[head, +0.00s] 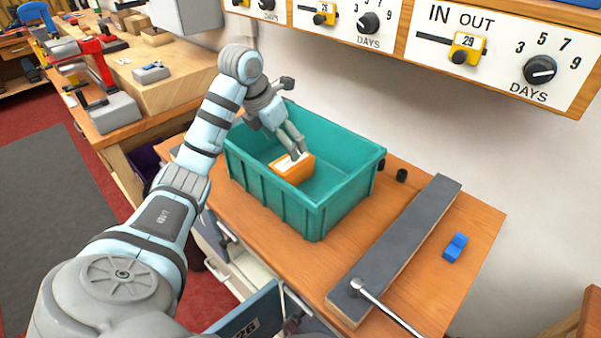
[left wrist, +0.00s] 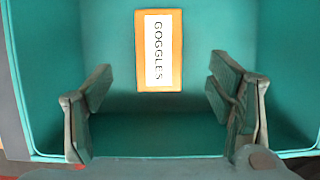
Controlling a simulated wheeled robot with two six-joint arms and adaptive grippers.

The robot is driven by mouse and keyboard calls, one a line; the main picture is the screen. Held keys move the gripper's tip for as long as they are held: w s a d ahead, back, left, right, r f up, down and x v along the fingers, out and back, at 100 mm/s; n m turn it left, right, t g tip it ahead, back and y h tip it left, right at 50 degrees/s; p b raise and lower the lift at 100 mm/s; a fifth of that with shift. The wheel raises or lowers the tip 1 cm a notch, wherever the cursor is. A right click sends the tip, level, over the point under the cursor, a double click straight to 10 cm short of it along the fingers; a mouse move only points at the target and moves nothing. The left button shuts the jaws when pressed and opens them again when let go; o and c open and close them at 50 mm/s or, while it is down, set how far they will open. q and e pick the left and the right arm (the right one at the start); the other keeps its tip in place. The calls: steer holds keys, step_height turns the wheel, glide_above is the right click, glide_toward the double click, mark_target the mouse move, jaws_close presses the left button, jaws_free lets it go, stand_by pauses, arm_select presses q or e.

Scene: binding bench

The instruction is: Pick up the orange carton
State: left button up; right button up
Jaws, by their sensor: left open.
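An orange carton (head: 291,170) with a white label lies inside a teal bin (head: 318,208) on the bench. In the left wrist view the carton (left wrist: 174,76) shows a label reading GOGGLES. My left gripper (head: 298,152) reaches down into the bin and is close above the carton in the head view. In the left wrist view my left gripper (left wrist: 160,100) is open with nothing between its fingers, and the carton lies beyond the fingertips. My right gripper is in neither view.
The teal bin's walls surround the carton. A long dark-topped board (head: 405,240) with a metal rod lies right of the bin, beside a blue block (head: 455,247). A panel with dials (head: 500,52) hangs above.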

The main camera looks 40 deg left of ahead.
mark_target(288, 162)
arm_select(q)
steer(key=f, duration=0.5)
steer(key=shift+w+a+f, duration=0.1)
steer(key=shift+w, duration=0.25)
steer(key=b+x, duration=0.1)
steer(key=x, duration=0.5)
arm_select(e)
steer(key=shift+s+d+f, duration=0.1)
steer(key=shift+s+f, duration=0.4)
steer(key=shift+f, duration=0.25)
arm_select(q)
steer(key=shift+w+f, duration=0.1)
steer(key=shift+f, duration=0.05)
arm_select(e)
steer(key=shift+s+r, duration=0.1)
arm_select(q)
steer(key=c, duration=1.3)
